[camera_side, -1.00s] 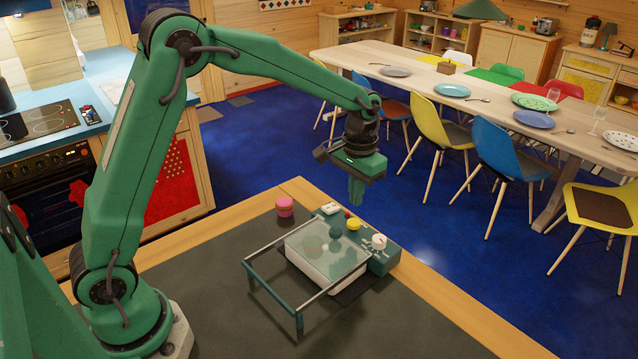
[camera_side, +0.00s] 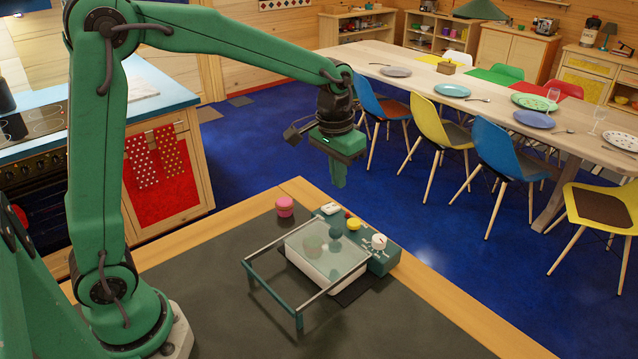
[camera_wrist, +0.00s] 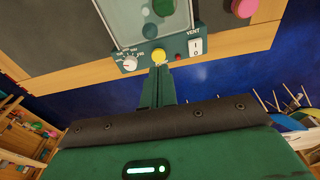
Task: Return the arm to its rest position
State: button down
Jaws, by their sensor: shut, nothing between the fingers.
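My gripper (camera_side: 339,176) is shut and empty. It hangs in the air above the far end of the worktable, fingers pointing down. In the wrist view the closed fingers (camera_wrist: 159,84) show in front of the device's control panel (camera_wrist: 163,54). My arm is raised and bent at the elbow, with the forearm reaching to the right in the side view.
Below stands a device with a glass-topped frame (camera_side: 273,308), a yellow button (camera_side: 354,224) and a white knob (camera_side: 379,241). A pink round object (camera_side: 285,206) sits beside it. A dining table (camera_side: 420,75) with chairs stands beyond. The dark tabletop (camera_side: 225,290) is otherwise clear.

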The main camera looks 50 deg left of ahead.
jog(key=s+a+r+t, duration=0.1)
jog(key=s+r+t, duration=0.1)
jog(key=s, duration=0.8)
jog(key=s+a+r+t, duration=0.2)
jog(key=s+r, duration=0.2)
jog(key=s, duration=0.7)
jog(key=shift+s+t, duration=0.15)
jog(key=shift+t, duration=0.15)
jog(key=w+d+g, duration=0.2)
jog(key=w+g, duration=0.1)
jog(key=w, duration=1)
jog(key=w+d+f+g, duration=0.1)
jog(key=w+f, duration=0.3)
jog(key=w, duration=0.2)
jog(key=w+d+f+g, duration=0.1)
jog(key=w+f, duration=0.3)
jog(key=w, duration=0.2)
jog(key=shift+w+f+g, duration=0.25)
jog(key=shift+w+g, duration=0.05)
jog(key=shift+w, duration=0.05)
jog(key=shift+f, duration=0.1)
